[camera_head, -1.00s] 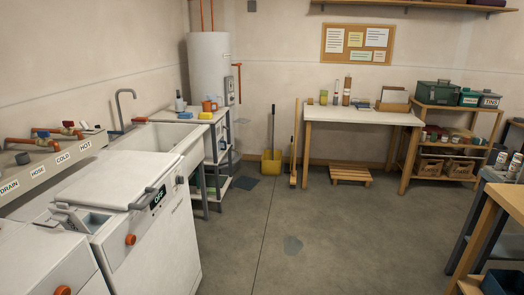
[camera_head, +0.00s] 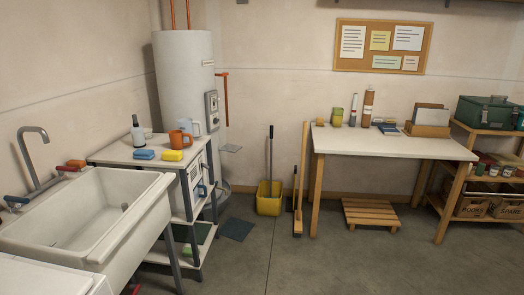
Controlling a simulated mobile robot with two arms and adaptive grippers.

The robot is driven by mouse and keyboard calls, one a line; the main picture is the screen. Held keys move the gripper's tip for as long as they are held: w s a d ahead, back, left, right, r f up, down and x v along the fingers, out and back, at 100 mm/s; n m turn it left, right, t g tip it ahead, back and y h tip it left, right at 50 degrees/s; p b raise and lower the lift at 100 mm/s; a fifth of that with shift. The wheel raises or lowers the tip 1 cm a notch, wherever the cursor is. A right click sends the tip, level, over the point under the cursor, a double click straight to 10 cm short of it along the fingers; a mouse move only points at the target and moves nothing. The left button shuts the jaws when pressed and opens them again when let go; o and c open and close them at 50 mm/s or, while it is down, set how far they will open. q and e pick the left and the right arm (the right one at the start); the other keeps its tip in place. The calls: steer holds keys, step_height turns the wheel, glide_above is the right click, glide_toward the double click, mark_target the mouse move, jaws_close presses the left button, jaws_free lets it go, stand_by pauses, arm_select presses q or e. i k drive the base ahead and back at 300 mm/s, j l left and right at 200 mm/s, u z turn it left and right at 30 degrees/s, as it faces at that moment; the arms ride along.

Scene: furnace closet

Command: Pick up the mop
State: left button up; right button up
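A yellow bucket (camera_head: 269,204) stands on the floor against the back wall, left of the white-topped table. A dark-handled tool (camera_head: 271,150), which looks like the mop, stands upright in the bucket; its lower end is hidden inside. To its right a broom-like tool with a long wooden handle (camera_head: 303,165) leans by the table's left end. A thin dark handle shows beside it. Neither of my grippers is in view.
A white shelf unit (camera_head: 150,155) with mugs and sponges and a white sink (camera_head: 88,215) line the left side. The white-topped table (camera_head: 385,143) and a slatted wooden step (camera_head: 369,212) stand to the right. The middle floor (camera_head: 290,265) is clear, with a dark mat (camera_head: 236,229) near the bucket.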

mark_target(271, 127)
steer(key=i, duration=2.55)
